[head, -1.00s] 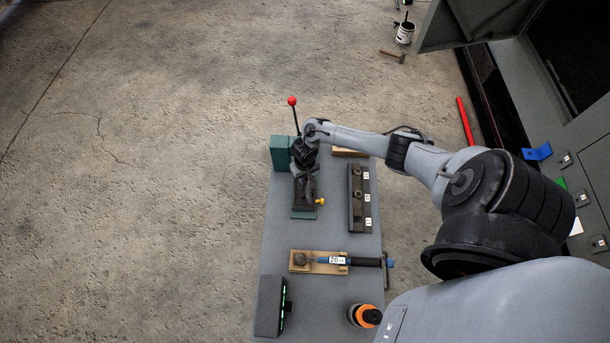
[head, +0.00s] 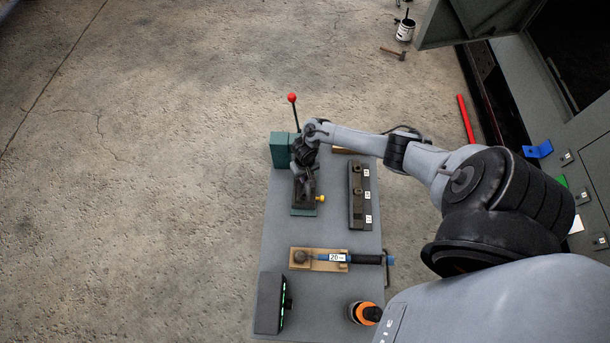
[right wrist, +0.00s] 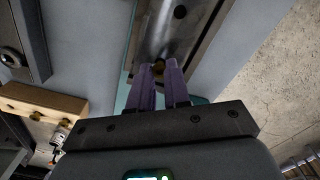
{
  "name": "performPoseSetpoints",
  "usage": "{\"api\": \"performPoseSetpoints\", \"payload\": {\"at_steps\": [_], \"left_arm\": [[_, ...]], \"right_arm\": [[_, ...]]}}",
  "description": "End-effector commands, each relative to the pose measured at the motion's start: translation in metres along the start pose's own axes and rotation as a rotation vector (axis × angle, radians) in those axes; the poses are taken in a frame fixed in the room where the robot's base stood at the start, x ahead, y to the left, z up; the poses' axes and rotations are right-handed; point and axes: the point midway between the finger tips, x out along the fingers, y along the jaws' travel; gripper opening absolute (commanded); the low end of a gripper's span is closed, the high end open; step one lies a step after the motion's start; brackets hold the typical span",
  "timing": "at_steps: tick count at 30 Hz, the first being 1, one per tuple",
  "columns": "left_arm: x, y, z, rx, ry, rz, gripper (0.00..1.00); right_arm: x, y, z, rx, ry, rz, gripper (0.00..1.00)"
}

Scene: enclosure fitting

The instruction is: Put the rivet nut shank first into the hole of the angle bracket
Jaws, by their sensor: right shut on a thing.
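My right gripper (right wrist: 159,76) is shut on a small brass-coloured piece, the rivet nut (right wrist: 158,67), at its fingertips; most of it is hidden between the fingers. Just beyond the fingertips lies a shiny grey metal face, apparently the angle bracket (right wrist: 165,36), with a dark round hole (right wrist: 180,12) farther up. The nut appears apart from that hole; whether it touches the metal I cannot tell. In the head view the right gripper (head: 308,190) is low over the green-based fixture (head: 303,212) and hides most of it. My left gripper is not in view.
The fixture has a red-knobbed lever (head: 292,98) and a yellow knob (head: 320,198). Beside it on the grey table (head: 320,233) stands a black labelled rack (head: 357,208). A blue-handled tool (head: 366,260) on a wooden holder, a dark display box (head: 268,302) and an orange-topped container (head: 366,314) lie nearer.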

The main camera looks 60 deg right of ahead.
Motion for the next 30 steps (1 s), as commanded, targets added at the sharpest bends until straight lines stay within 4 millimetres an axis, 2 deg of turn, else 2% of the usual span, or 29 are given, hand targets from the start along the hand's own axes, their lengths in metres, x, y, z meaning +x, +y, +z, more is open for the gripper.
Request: {"api": "performPoseSetpoints", "payload": {"at_steps": [30], "left_arm": [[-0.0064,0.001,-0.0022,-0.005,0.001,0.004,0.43]], "right_arm": [[0.0003,0.0002,0.0,0.0,0.0,0.0,0.0]]}}
